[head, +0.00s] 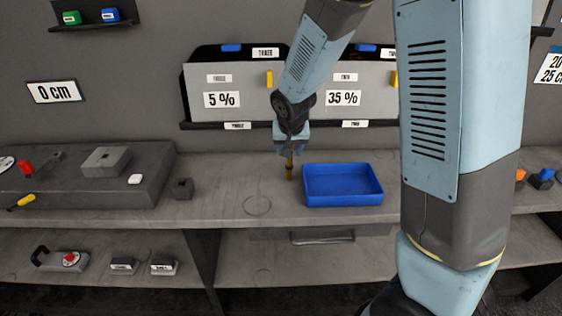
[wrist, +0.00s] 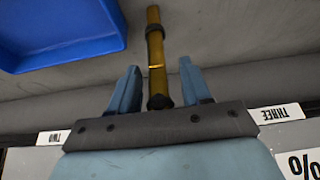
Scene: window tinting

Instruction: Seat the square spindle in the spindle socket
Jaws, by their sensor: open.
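The brass-coloured spindle (head: 289,169) is upright under my gripper (head: 290,151) in the head view, left of the blue tray. I cannot tell whether its lower end touches the bench. In the wrist view the spindle (wrist: 156,65), with dark bands, lies between the two blue fingers of my gripper (wrist: 159,66). The fingers are spread, with a visible gap on each side of it. A small dark block (head: 182,188) with an opening in its top stands on the bench to the left; it looks like the spindle socket.
The blue tray (head: 342,201) is empty, close right of the spindle; it also shows in the wrist view (wrist: 75,52). A dark raised block (head: 95,190) with small items stands at the left. Panels marked 5 % (head: 215,85) and 35 % (head: 350,82) stand behind. Bench between block and spindle is clear.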

